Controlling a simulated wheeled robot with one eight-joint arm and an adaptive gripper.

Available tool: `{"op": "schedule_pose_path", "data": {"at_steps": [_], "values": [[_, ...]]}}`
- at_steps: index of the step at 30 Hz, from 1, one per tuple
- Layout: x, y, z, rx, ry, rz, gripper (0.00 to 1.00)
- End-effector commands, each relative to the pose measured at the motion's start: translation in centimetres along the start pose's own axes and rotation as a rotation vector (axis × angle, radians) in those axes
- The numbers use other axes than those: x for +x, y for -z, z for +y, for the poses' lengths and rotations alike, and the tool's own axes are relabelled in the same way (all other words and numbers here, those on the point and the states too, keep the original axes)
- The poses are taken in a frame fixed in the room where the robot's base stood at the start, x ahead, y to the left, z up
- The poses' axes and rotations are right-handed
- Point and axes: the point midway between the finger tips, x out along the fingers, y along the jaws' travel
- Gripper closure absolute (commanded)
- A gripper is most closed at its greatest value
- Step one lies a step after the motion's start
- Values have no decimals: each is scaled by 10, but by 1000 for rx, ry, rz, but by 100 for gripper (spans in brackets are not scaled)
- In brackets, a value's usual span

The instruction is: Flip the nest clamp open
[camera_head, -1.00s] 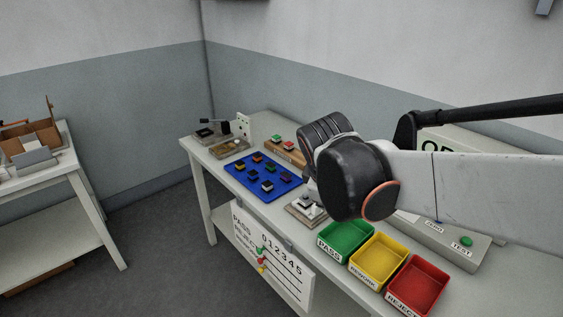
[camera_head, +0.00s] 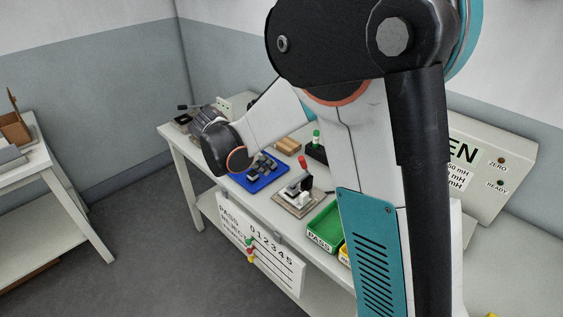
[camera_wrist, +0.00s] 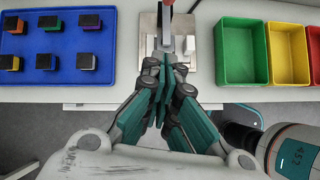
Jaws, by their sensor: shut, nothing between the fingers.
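The nest clamp (camera_head: 302,165) has a red-tipped handle that stands roughly upright, leaning slightly, above a flat nest plate (camera_head: 287,205) near the table's front edge. In the wrist view the clamp's lever (camera_wrist: 167,22) shows red and grey at the top edge, with the nest plate (camera_wrist: 148,58) below and a small white block beside it. My gripper (camera_wrist: 165,68) is shut and empty, its fingertips overlapping the near part of the plate in this view. Whether they touch it I cannot tell. My fingers cannot be made out in the head view.
A blue tray (camera_wrist: 62,70) with several small coloured parts lies left of the nest. A green bin (camera_wrist: 243,80), a yellow bin (camera_wrist: 289,74) and a red bin (camera_wrist: 317,70) stand to the right. A wooden block (camera_head: 288,146) lies behind.

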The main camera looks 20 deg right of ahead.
Motion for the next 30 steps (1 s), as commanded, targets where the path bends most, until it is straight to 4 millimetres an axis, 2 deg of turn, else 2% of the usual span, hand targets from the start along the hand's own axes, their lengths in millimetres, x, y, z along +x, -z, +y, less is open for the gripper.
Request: {"op": "schedule_pose_path", "data": {"at_steps": [11, 16, 20, 30], "values": [[2, 1, 1, -10, 3, -4, 100], [12, 1, 1, -8, 3, -4, 100], [32, 1, 0, -7, 5, -4, 100], [99, 2, 0, -7, 4, -4, 100]]}}
